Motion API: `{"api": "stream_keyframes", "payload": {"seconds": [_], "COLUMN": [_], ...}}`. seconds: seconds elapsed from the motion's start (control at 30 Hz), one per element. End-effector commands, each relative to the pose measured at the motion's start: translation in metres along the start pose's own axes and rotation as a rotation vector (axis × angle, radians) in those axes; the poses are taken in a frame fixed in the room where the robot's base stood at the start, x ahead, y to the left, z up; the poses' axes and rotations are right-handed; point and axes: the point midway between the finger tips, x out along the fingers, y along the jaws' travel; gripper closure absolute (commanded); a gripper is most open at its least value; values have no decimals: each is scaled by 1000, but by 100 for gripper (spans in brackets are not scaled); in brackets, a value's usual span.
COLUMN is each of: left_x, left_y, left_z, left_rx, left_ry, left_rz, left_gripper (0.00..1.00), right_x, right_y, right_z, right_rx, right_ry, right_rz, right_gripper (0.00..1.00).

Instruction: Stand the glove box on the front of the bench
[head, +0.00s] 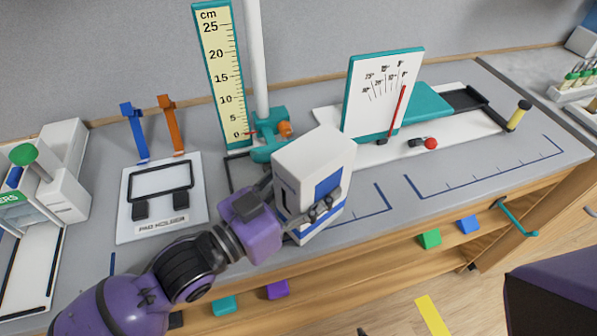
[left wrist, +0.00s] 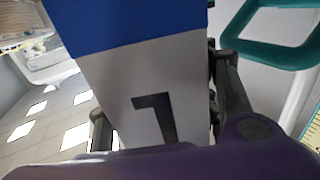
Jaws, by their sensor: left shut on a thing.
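The glove box (head: 305,165) is a white box with a blue patch and a blue band near its lower end. My left gripper (head: 300,205) is shut on it, with its fingers around the box's sides. The box looks upright with a slight tilt at the bench's front middle; I cannot tell whether its base touches the bench (head: 375,182). In the left wrist view the box (left wrist: 150,75) fills the middle between the fingers (left wrist: 165,115), showing a blue area and a black mark. My right gripper is not in view.
Left of the box lies a pad holder (head: 165,222). Behind stand a ruler (head: 222,75) and a white pole (head: 257,60) with a teal clamp. A white dial board (head: 380,95) stands to the right. Blue outlines mark the front; the right one (head: 490,175) is clear.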

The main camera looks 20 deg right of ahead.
Motion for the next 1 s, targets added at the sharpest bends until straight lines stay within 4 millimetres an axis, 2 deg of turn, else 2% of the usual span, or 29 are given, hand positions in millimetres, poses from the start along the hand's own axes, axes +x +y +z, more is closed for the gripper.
{"api": "stream_keyframes", "payload": {"seconds": [0.2,0.23,0.37,0.77,0.87,1.0], "left_x": [0,0,0,-1,-14,-43], "left_y": [0,0,0,0,-1,0], "left_z": [1,3,2,-2,2,4], "left_rx": [0,0,0,1,0,-2], "left_ry": [2,0,0,0,-3,-7], "left_rz": [0,0,0,-1,-2,-2], "left_gripper": [84,44,27,27,27,27], "right_x": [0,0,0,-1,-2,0], "right_y": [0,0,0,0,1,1], "right_z": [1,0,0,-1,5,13], "right_rx": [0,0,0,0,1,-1], "right_ry": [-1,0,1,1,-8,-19], "right_rz": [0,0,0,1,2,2], "right_gripper": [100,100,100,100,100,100]}}
